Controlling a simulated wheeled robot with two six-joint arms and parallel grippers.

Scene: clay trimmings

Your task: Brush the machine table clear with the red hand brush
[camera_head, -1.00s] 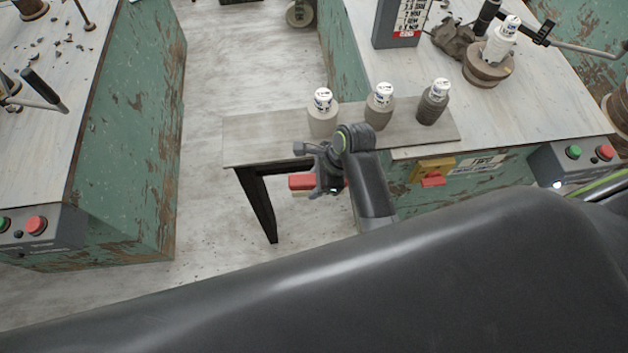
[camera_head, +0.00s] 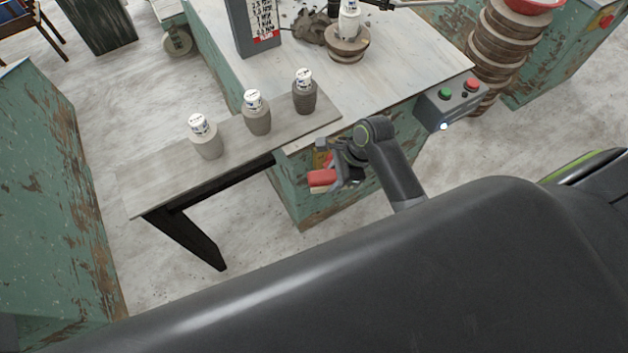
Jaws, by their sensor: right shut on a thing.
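The red hand brush (camera_head: 321,178) is in my right gripper (camera_head: 340,173), which is shut on it. The gripper holds it in front of the machine's green side, below the table edge. Part of the brush is hidden by the gripper. The machine table (camera_head: 390,60) is a pale top on a green, chipped base. Dark trimmings (camera_head: 286,18) and a dark lump (camera_head: 318,28) lie at its far side, near a round stand (camera_head: 347,50) with a white-capped piece on it. My left gripper is not in view.
Three white-capped pots (camera_head: 257,117) stand on a grey side shelf (camera_head: 150,182) with a dark leg. A dark box with a label (camera_head: 252,30) stands on the table. A control box (camera_head: 450,102) is at the front right corner. Stacked discs (camera_head: 497,50) stand beyond. Floor is clear at left.

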